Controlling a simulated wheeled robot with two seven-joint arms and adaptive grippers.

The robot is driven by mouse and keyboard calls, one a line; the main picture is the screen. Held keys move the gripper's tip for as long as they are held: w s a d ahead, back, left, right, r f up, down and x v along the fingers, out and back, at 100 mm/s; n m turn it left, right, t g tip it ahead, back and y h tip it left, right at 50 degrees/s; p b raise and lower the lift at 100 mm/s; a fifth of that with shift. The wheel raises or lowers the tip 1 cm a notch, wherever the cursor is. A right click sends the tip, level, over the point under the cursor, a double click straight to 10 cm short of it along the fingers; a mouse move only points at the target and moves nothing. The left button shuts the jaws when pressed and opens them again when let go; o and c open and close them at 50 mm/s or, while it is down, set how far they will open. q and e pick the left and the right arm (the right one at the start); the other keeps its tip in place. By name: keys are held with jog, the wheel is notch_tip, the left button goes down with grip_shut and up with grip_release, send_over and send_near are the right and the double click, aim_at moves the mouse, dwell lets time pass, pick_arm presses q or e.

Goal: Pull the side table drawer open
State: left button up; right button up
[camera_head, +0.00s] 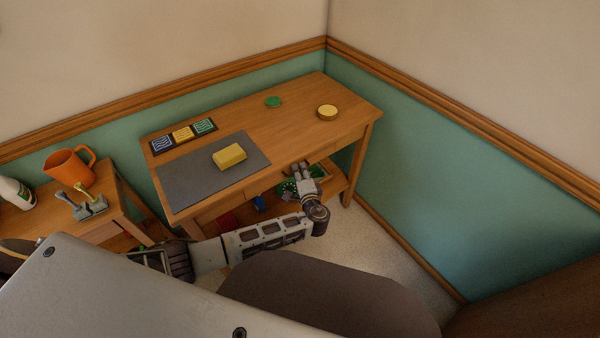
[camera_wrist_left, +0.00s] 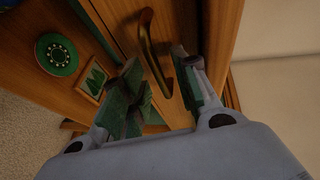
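The wooden side table (camera_head: 300,122) stands in the corner. Its drawer front (camera_wrist_left: 118,15) looks shut and carries a curved brass handle (camera_wrist_left: 151,48). My left gripper (camera_head: 303,168) is at the front of the table, near its right half. In the left wrist view my left gripper (camera_wrist_left: 157,62) has its fingers apart, with the handle between them. I cannot tell whether either finger touches the handle. In the head view the gripper hides the handle. My right gripper is not in view.
A grey mat (camera_head: 190,185) with a yellow block (camera_head: 229,156), a green disc (camera_head: 273,102) and a round yellow tin (camera_head: 327,112) are on the tabletop. A lower shelf (camera_head: 333,183) holds items. Carpet (camera_head: 380,245) is clear at right.

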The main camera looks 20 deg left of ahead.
pick_arm(q)
grip_shut()
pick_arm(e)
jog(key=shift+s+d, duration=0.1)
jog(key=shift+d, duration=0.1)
